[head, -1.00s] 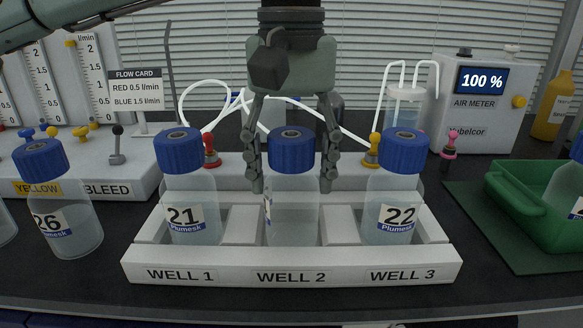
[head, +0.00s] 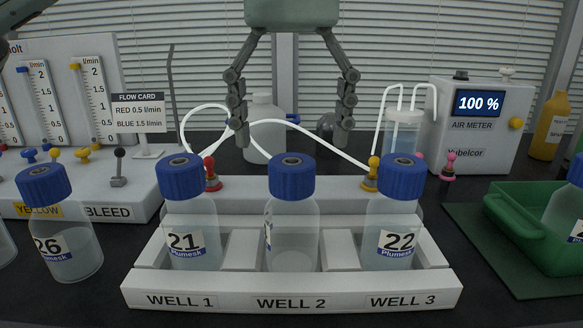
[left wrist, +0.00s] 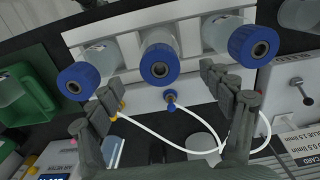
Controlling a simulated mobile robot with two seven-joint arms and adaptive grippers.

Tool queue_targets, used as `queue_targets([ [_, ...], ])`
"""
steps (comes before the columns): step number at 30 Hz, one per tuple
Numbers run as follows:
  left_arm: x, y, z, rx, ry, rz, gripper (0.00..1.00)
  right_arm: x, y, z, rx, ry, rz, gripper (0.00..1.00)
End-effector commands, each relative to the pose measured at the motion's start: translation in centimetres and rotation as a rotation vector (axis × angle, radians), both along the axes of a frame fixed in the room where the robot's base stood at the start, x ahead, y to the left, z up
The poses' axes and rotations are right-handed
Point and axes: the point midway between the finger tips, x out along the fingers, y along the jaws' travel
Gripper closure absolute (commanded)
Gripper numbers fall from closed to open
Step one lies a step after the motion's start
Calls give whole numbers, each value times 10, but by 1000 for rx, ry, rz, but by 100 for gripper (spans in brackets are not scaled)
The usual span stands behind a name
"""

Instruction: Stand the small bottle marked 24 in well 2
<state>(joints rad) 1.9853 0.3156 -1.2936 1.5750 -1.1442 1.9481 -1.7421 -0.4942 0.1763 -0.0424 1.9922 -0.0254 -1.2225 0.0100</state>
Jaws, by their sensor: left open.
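A small clear bottle (head: 291,235) with a blue cap stands upright in well 2 of the white rack (head: 290,298). Its label is turned to the left edge, so I cannot read its number. Bottle 21 (head: 190,225) stands in well 1 and bottle 22 (head: 394,225) in well 3. My left gripper (head: 291,142) is open and empty, above and behind the well 2 bottle, with its fingers spread and pointing down. In the left wrist view the well 2 bottle's cap (left wrist: 160,65) shows between the open fingers. My right gripper is not in view.
Bottle 26 (head: 64,235) stands on the black bench left of the rack. A green tray (head: 520,220) with a bottle is at the right. Red and yellow valves, white tubes and a white jug (head: 264,125) are behind the rack. The air meter (head: 475,125) reads 100 %.

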Motion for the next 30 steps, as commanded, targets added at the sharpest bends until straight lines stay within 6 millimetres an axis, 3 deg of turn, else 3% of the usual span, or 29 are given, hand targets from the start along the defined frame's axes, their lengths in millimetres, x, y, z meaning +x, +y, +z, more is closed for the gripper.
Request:
queue_targets([
  [3, 0, -1, 20, 0, -1, 0, 20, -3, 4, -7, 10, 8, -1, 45],
  [9, 0, 0, 35, 0, -1, -1, 20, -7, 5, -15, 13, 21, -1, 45],
  [30, 0, 0, 35, 1, 0, -1, 20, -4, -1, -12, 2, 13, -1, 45],
])
